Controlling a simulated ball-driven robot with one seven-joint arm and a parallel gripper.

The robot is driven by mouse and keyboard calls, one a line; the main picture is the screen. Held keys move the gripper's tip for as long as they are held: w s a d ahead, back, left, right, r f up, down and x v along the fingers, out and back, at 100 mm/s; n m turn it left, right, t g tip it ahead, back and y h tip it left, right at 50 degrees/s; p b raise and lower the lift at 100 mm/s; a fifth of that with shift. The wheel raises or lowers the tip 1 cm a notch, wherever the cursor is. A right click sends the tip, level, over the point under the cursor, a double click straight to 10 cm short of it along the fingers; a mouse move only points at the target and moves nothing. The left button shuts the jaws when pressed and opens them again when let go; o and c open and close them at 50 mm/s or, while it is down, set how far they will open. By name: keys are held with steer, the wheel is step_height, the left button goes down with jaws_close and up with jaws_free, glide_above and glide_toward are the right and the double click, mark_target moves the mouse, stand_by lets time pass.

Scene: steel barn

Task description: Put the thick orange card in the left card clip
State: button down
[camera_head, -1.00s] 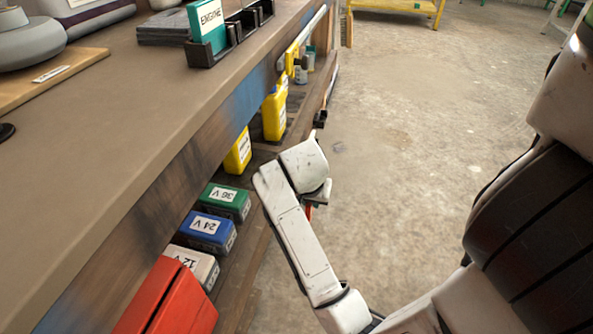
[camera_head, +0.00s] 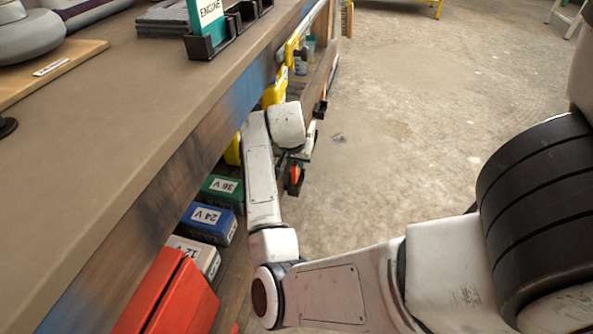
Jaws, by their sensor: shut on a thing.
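My gripper (camera_head: 293,184) hangs beside the bench's front edge, below the bench top. It is shut on a small orange-red piece (camera_head: 295,173), mostly hidden by my wrist and fingers; this looks like the orange card, but its thickness cannot be told. A row of black card clips (camera_head: 232,41) stands on the bench top near the front edge, at the top of the view. The nearest clip, at the row's left end, holds a teal card (camera_head: 208,14) marked ENGINE, cut off by the frame's top. The other clips look empty where they show. My gripper is well apart from them.
The wooden bench top (camera_head: 110,130) has a clear stretch in front of the clips. A dark flat stack (camera_head: 162,22) lies left of them. Under the bench are a red box (camera_head: 182,300), labelled battery packs (camera_head: 208,222) and yellow containers. Concrete floor lies open to the right.

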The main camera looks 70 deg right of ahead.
mark_target(297, 169)
step_height(297, 169, down, 4)
steer(key=shift+r+b, duration=0.15)
steer(key=shift+b, duration=1.05)
steer(key=shift+r, duration=0.1)
steer(key=c, duration=1.3)
jaws_free()
steer(key=shift+c, duration=0.2)
